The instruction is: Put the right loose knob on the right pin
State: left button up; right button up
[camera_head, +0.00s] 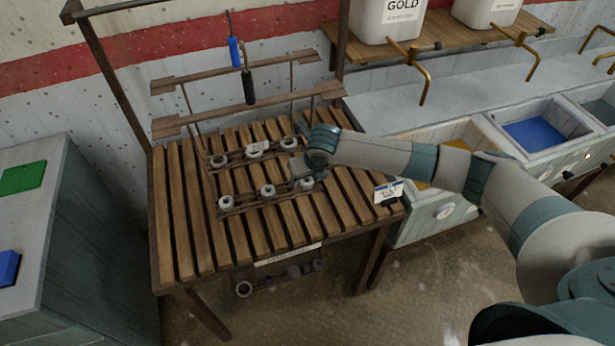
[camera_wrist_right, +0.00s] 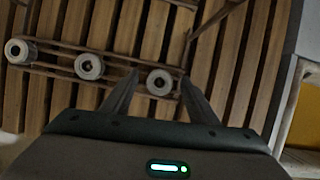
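Two rows of pale round knobs sit in dark rail frames on the slatted table. In the head view the front row has a left knob (camera_head: 226,202), a middle knob (camera_head: 267,190) and a right knob (camera_head: 306,184). My right gripper (camera_head: 302,172) is over the right end of the rows and partly hides them. In the right wrist view my right gripper (camera_wrist_right: 160,95) is open, with the right knob (camera_wrist_right: 159,82) showing between its fingers. The middle knob (camera_wrist_right: 89,66) and left knob (camera_wrist_right: 18,50) are to its left. I cannot make out the pins. My left gripper is not in view.
A dark rack (camera_head: 245,100) with a blue handle (camera_head: 235,52) and a black handle (camera_head: 248,88) stands at the table's back. A grey cabinet (camera_head: 95,255) is at left, sink bins (camera_head: 540,130) at right. The table's left slats (camera_head: 178,220) are clear.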

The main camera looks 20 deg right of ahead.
jog(key=shift+r, duration=0.15)
jog(key=b+v, duration=0.3)
jog(key=v, duration=1.4)
jog(key=shift+s, duration=0.15)
